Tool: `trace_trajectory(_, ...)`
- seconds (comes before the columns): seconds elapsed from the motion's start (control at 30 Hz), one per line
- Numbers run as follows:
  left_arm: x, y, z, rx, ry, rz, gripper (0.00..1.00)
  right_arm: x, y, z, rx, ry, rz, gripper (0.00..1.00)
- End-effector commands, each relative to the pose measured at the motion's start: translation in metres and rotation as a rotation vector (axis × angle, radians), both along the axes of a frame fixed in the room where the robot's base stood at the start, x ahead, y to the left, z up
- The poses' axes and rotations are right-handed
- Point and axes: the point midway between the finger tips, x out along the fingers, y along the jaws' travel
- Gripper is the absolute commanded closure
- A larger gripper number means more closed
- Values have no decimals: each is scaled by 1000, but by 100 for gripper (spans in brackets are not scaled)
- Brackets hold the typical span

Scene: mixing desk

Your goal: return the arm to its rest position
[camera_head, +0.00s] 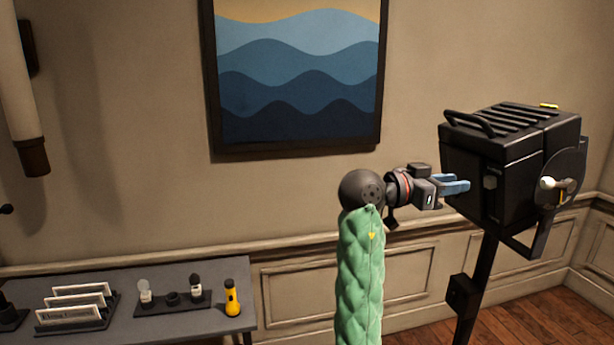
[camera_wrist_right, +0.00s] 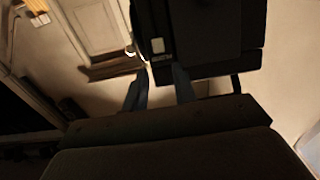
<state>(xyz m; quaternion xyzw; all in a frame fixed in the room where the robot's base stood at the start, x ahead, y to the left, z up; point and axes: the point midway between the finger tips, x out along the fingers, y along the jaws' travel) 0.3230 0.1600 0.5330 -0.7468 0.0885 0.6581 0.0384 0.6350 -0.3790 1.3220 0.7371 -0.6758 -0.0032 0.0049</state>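My right arm, in a green padded sleeve, rises at the centre of the head view. Its gripper (camera_head: 456,185) has blue fingers that point right, towards a black box-shaped lamp (camera_head: 490,165) on a stand. In the head view the fingertips overlap the lamp's left edge; I cannot tell whether they touch it. In the right wrist view the two fingers (camera_wrist_right: 160,88) stand apart with nothing clearly held between them, and the dark lamp housing (camera_wrist_right: 205,35) fills the space beyond. My left gripper is not in view.
A grey table (camera_head: 205,270) at lower left holds a card rack (camera_head: 75,312), a small tray with bulb-like items (camera_head: 172,300) and a yellow flashlight (camera_head: 232,297). The lamp's black stand (camera_head: 477,290) reaches down to the wooden floor. A framed wave picture (camera_head: 297,80) hangs behind.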

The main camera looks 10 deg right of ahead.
Motion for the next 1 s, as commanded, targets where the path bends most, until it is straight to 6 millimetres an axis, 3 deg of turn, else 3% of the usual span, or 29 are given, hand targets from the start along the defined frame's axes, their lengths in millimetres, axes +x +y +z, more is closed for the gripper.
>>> trace_trajectory(0.1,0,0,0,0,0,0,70,3,0,0,-8,45,15,73)
trace_trajectory(0.27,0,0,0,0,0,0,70,26,4,-5,12,89,135,73)
trace_trajectory(0.47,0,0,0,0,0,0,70,75,24,-19,47,140,377,73)
trace_trajectory(0.67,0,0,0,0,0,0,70,132,65,-40,72,194,689,73)
trace_trajectory(0.77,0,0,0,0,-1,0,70,156,91,-71,91,242,843,73)
trace_trajectory(0.9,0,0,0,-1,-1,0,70,177,129,-143,146,335,1050,73)
trace_trajectory(1.0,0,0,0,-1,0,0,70,179,153,-200,197,401,1171,73)
